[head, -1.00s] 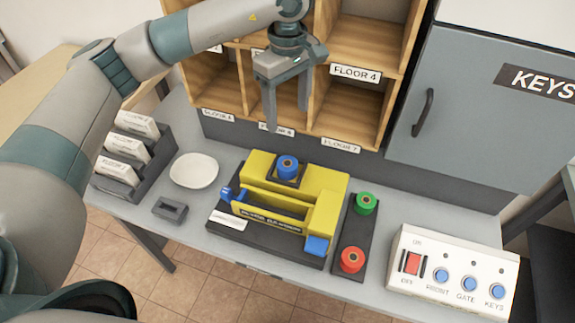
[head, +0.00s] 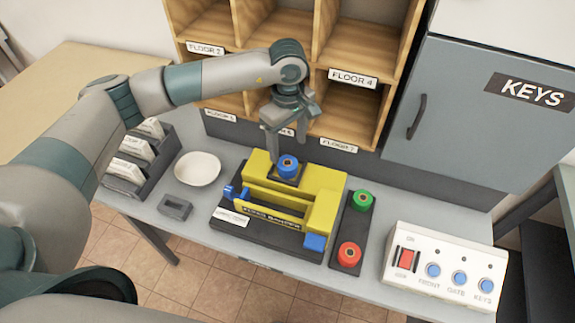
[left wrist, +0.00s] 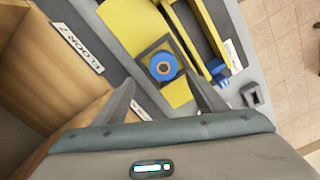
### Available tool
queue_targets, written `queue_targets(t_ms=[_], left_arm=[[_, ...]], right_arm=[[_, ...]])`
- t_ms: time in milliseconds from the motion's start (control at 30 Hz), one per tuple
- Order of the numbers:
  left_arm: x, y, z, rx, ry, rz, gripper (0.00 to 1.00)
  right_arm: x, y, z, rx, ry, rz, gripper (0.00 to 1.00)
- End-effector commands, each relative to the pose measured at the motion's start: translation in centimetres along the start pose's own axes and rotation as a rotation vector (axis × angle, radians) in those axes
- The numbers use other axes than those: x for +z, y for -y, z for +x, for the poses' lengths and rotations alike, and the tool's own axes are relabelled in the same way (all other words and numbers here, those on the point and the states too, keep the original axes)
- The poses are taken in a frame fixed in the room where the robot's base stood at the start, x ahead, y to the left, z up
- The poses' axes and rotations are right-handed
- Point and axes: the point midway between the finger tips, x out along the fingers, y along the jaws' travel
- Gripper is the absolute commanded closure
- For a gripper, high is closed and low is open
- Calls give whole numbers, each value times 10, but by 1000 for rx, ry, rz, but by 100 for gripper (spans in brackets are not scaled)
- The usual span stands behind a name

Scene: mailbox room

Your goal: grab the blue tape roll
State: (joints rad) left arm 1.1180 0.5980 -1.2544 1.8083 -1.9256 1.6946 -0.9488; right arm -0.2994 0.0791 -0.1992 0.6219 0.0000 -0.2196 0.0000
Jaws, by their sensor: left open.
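The blue tape roll (head: 288,167) sits on a dark square seat on top of the yellow machine (head: 322,200). In the left wrist view the blue tape roll (left wrist: 163,67) lies ahead of my fingertips, roughly between their lines. My left gripper (head: 290,150) is open and empty, just above and behind the roll, pointing down. Its two fingers also show in the left wrist view (left wrist: 163,92), spread apart and not touching the roll. My right gripper is not in view.
A white dish (head: 198,168) is on the left. Wooden cubbies (head: 345,110) rise close behind my gripper. A switch box (head: 445,270) stands at the right.

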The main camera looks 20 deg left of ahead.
Motion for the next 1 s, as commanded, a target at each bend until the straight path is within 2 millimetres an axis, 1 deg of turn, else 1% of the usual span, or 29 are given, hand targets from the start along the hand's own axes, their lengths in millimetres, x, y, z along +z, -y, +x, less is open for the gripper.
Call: queue_targets(t_ms=[167,267,467,600,733,1000], left_arm=[[1,1,2,-1,0,0,35],[2,3,7,-3,0,-1,35],[6,8,26,-3,1,-1,35],[6,8,43,-2,1,-1,35],[6,8,51,-1,0,0,35],[5,8,52,0,-1,0,35]], right_arm=[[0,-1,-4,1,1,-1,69],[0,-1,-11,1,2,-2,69],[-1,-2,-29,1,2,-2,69],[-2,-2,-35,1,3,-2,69],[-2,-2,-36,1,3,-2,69],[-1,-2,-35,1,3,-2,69]])
